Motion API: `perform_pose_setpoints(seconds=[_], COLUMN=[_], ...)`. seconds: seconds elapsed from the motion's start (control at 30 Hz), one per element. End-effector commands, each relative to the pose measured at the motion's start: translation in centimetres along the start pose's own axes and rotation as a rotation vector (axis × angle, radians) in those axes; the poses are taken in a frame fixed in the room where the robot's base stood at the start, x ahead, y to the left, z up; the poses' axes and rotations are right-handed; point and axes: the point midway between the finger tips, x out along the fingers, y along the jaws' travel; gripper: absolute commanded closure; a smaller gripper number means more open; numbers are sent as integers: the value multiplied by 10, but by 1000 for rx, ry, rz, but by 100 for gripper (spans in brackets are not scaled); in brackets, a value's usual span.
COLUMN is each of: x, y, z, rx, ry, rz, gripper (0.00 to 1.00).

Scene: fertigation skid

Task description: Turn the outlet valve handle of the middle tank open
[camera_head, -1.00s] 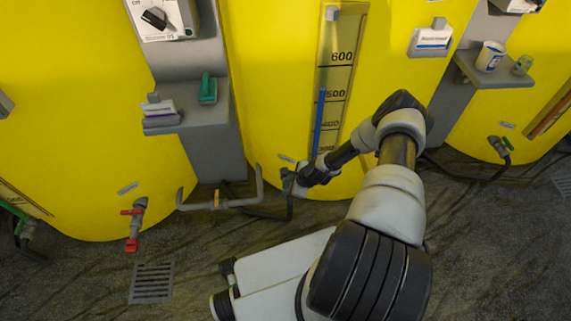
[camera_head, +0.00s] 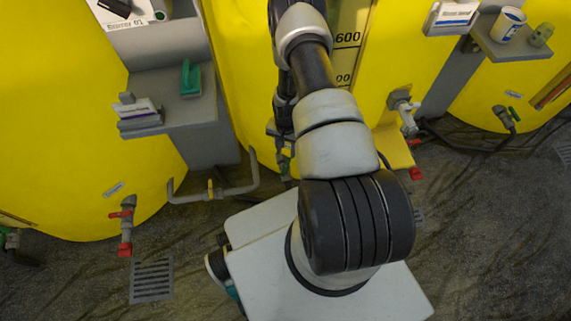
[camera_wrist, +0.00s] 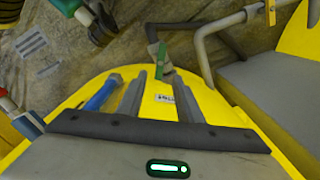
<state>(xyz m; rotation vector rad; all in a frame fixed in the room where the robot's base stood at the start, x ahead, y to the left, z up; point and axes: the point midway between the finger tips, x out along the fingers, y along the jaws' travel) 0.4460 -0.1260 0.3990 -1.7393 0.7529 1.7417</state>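The middle tank (camera_head: 240,60) is yellow, with a clear scale strip, partly behind my arm. In the wrist view a grey outlet valve with a green handle (camera_wrist: 163,62) sits at the foot of the yellow tank, above a small white label (camera_wrist: 165,98). The handle lies roughly along the valve body. My gripper (camera_wrist: 160,80) shows two grey fingers spread apart with nothing between them. They point toward the valve, apart from it as far as I can tell.
Red-handled valves stand on the left tank (camera_head: 126,227) and right of my arm (camera_head: 408,122). A grey shelf (camera_head: 200,110) juts out between tanks. A drain grate (camera_head: 151,279) lies in the floor.

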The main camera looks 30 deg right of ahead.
Motion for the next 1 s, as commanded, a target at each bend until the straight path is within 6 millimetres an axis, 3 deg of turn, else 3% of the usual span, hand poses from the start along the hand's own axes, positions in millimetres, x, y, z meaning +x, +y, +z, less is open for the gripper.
perform_pose_setpoints(seconds=[0.03, 0.2, 0.5, 0.93, 1.0], x=[16, 54, 101, 110, 110], y=[0, 0, -1, -1, -1], z=[0, 0, 0, 0, 0], rx=[0, 0, 0, 1, 1], ry=[-1, -1, 0, 1, 1], rz=[0, -1, -2, -2, -2], gripper=[67, 67, 67, 67, 76])
